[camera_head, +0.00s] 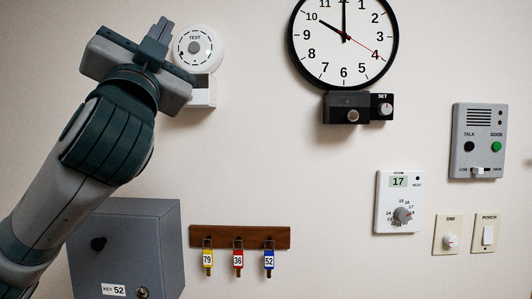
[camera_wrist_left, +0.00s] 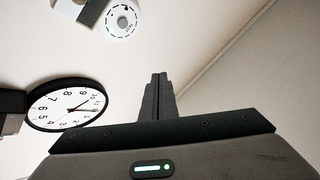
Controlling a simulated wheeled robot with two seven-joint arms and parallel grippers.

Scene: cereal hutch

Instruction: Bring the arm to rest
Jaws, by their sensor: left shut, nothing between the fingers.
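My left gripper (camera_head: 160,30) is raised at the upper left of the head view, with its arm coming up from the lower left. Its fingers are shut together with nothing between them, as the left wrist view (camera_wrist_left: 156,95) also shows. In the head view the fingertips are just left of a round white detector (camera_head: 196,47) marked TEST. I cannot tell how far from the wall they are. My right gripper is in neither view.
A clock (camera_head: 344,62) hangs above a dark box (camera_head: 345,108). A grey key box (camera_head: 150,235) is partly behind my arm. A wooden rack (camera_head: 222,236) holds three tagged keys. An intercom (camera_head: 478,140), thermostat (camera_head: 399,201), dimmer (camera_head: 446,234) and porch switch (camera_head: 487,232) are at right.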

